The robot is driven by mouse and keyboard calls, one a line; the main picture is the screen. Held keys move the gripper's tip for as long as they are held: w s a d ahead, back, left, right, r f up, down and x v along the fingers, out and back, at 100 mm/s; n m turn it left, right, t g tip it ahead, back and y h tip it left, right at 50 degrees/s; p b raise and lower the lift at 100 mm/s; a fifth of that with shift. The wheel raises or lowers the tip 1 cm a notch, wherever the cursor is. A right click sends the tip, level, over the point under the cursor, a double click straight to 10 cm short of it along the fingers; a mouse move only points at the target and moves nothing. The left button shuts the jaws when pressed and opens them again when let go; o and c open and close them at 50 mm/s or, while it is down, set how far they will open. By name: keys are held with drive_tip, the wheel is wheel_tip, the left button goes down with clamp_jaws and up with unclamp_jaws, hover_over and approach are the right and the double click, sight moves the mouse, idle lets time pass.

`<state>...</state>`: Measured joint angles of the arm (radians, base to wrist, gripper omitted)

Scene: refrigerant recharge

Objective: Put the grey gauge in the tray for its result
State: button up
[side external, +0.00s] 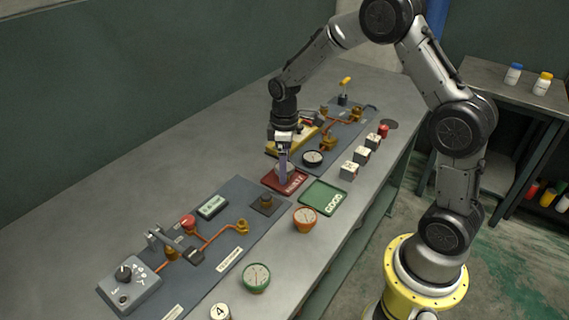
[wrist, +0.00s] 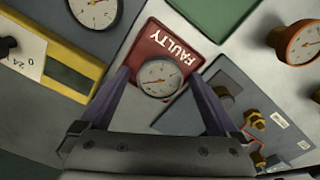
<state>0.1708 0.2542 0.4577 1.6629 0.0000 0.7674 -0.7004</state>
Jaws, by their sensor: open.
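A round grey-rimmed gauge (wrist: 160,78) with a white face lies in the red tray marked FAULTY (wrist: 168,42). In the side view the red tray (side external: 297,186) is below my gripper (side external: 283,176), and the fingers largely hide the gauge. My gripper (wrist: 160,77) is open, with one finger on each side of the gauge; whether they touch it I cannot tell. The green tray marked GOOD (side external: 323,197) stands beside the red one and looks empty; its edge shows in the wrist view (wrist: 212,14).
A dark-rimmed gauge (side external: 313,157), an orange gauge (side external: 305,219) and a green gauge (side external: 256,277) stand near the trays. A panel with copper pipes (side external: 205,245) lies at the front, and another panel (side external: 345,130) behind.

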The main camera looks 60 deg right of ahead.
wheel_tip(320, 180, up, 12)
drive_tip(key=s+a+r+m+t, duration=0.35)
drive_tip(key=s+r, duration=0.45)
drive_tip(key=s, duration=0.3)
drive_tip(key=s+a+f+m+t, duration=0.2)
drive_tip(key=s+a, duration=0.1)
drive_tip(key=s, duration=1)
drive_tip(key=shift+a, duration=0.25)
drive_tip(key=shift+m, duration=0.25)
